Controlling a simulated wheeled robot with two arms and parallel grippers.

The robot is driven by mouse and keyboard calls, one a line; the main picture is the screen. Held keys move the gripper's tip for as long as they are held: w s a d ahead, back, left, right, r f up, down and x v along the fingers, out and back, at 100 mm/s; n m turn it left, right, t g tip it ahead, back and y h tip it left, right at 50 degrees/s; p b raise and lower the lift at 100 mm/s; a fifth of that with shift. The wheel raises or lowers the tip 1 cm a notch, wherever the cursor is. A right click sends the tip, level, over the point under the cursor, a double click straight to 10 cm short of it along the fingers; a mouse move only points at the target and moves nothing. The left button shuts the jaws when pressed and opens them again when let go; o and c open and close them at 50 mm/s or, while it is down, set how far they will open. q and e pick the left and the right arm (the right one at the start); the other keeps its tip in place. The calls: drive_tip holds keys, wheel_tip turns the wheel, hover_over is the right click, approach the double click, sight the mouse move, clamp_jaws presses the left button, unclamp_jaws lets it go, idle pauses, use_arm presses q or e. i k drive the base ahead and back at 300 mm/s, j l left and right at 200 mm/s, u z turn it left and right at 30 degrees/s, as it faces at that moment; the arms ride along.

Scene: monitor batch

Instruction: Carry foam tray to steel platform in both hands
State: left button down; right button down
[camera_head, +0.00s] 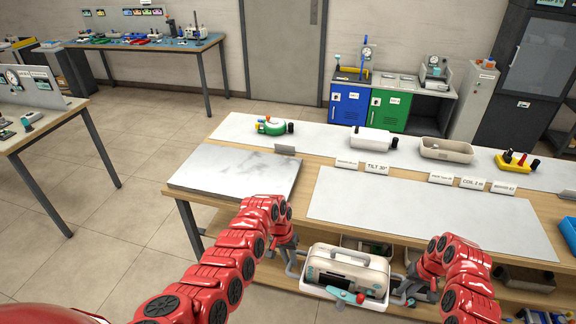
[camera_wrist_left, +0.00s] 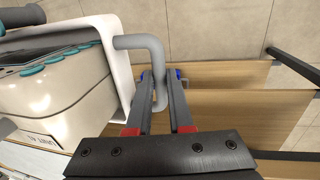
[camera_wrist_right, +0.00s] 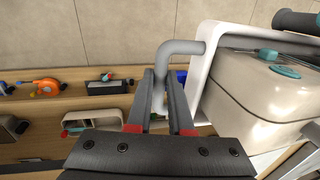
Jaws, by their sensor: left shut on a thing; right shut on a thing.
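The foam tray (camera_head: 314,289) is white with grey side handles and hangs in front of the workbench between my grippers. A beige device (camera_head: 346,268) with a carrying handle sits in it, with a teal-and-red tool at its front. My left gripper (camera_head: 290,247) is shut on the tray's left handle (camera_wrist_left: 150,42). My right gripper (camera_head: 408,285) is shut on the tray's right handle (camera_wrist_right: 181,47). The white tray wall also shows in the left wrist view (camera_wrist_left: 121,65) and the right wrist view (camera_wrist_right: 203,70). The steel platform (camera_head: 235,172) is a bare grey plate on the bench's left part.
A pale mat (camera_head: 430,212) lies on the bench right of the platform, bare. Label cards such as TILT 30 (camera_head: 377,168) stand behind it. The raised back shelf holds a green device (camera_head: 272,126), a white device (camera_head: 371,139) and a beige bin (camera_head: 446,150). Bins fill the lower shelf.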

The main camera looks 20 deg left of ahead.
sight(236, 169)
drive_tip(key=j, duration=1.65)
